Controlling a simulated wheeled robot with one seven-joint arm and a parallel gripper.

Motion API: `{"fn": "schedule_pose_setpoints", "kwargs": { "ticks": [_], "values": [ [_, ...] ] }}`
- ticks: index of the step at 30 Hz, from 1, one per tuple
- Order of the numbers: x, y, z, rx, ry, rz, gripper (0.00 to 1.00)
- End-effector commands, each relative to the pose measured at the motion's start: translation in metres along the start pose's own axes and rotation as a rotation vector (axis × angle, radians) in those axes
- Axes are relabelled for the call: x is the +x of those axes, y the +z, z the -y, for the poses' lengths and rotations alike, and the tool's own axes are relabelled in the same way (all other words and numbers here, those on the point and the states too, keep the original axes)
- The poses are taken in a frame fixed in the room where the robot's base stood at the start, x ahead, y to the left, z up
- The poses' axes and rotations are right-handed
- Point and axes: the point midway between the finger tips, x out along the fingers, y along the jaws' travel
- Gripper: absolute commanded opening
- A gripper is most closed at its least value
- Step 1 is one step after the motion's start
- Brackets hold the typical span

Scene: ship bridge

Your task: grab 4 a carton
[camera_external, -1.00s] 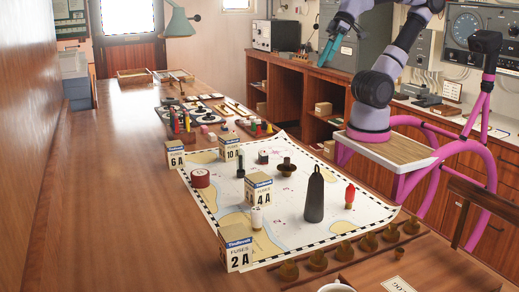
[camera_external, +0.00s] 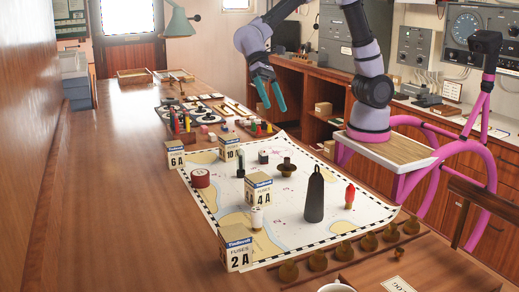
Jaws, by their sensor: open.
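The 4 A fuse carton (camera_external: 258,190) is a small cream box with a blue top band. It stands upright near the middle of the chart on the table. Similar cartons stand around it: 2 A (camera_external: 236,250) at the near edge of the chart, 6 A (camera_external: 175,154) at the left, and 10 A (camera_external: 229,149) behind. My gripper (camera_external: 272,108) is open and empty, with teal fingers pointing down. It hangs in the air beyond the chart, behind and above the 4 A carton and apart from it.
On the chart (camera_external: 290,235), a tall dark weight (camera_external: 315,195) stands right of the 4 A carton, with a white cylinder (camera_external: 257,218) in front. A dark spool-like piece (camera_external: 287,168) is behind, and a red bottle (camera_external: 350,196) is farther right. The table's left side is clear.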

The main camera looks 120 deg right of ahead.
Motion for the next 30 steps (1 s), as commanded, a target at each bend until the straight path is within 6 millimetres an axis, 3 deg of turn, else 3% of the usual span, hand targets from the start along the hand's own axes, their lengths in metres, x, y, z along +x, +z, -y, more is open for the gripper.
{"fn": "schedule_pose_setpoints", "kwargs": {
  "ticks": [1,9,15,20,30],
  "values": [
    [0.014,-0.018,0.006,0.055,-0.001,0.051,1.00],
    [0.079,-0.101,0.027,0.329,-0.049,0.307,1.00],
    [0.114,-0.142,0.030,0.462,-0.082,0.429,1.00],
    [0.126,-0.152,0.030,0.498,-0.093,0.463,1.00],
    [0.169,-0.133,0.039,0.500,-0.092,0.465,1.00]
  ]
}}
